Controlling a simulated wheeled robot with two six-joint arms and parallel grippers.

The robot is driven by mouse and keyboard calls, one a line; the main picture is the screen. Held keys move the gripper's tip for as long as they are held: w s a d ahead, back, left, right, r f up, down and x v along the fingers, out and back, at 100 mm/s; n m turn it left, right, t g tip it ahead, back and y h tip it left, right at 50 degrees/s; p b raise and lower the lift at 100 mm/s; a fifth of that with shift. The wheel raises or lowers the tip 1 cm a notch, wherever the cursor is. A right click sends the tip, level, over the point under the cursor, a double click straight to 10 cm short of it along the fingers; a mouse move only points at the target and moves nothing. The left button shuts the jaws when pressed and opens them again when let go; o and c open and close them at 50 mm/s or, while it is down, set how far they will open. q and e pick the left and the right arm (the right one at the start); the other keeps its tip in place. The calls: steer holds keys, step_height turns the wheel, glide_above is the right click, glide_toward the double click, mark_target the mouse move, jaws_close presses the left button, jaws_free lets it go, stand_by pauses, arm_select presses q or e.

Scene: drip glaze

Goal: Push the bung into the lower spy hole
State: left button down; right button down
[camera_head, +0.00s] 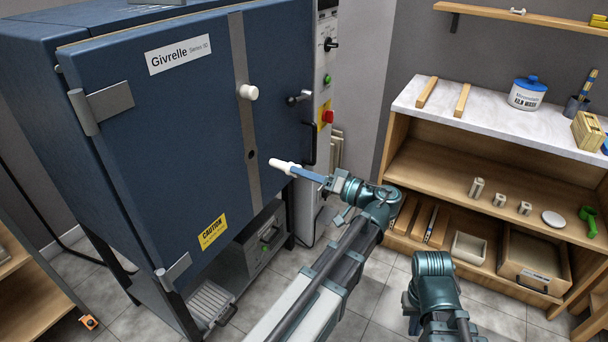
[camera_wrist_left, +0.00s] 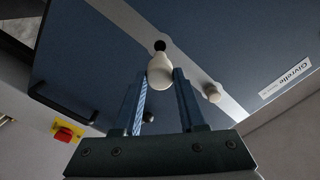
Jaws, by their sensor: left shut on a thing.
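My left gripper (camera_head: 294,171) is shut on a white bung (camera_head: 280,164) in front of the blue kiln door. In the left wrist view the bung (camera_wrist_left: 160,74) sits between the fingertips, with its rounded end toward the camera. The lower spy hole (camera_head: 251,155) is a dark, empty hole in the grey strip. In the left wrist view the lower spy hole (camera_wrist_left: 159,46) shows just beyond the bung, which appears apart from the door. The upper spy hole is covered by another white bung (camera_head: 248,92). Only part of my right arm shows; its gripper is not visible.
A door latch (camera_head: 299,98) and a dark handle (camera_head: 309,145) stick out right of the strip. The control panel has a red switch (camera_head: 328,116). A wooden shelf unit (camera_head: 440,160) with pottery stands at the right. Space before the lower door is clear.

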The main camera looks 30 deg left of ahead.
mark_target(271, 162)
arm_select(q)
steer(key=shift+w+a, duration=0.2)
steer(key=shift+a, duration=2.65)
steer(key=shift+w+a, duration=0.15)
steer(key=shift+a, duration=1.6)
steer(key=shift+w+a, duration=0.15)
steer(key=shift+a, duration=1.55)
steer(key=shift+c, duration=2)
jaws_free()
steer(key=s+d, duration=0.1)
steer(key=d, duration=1.2)
steer(key=shift+d, duration=0.4)
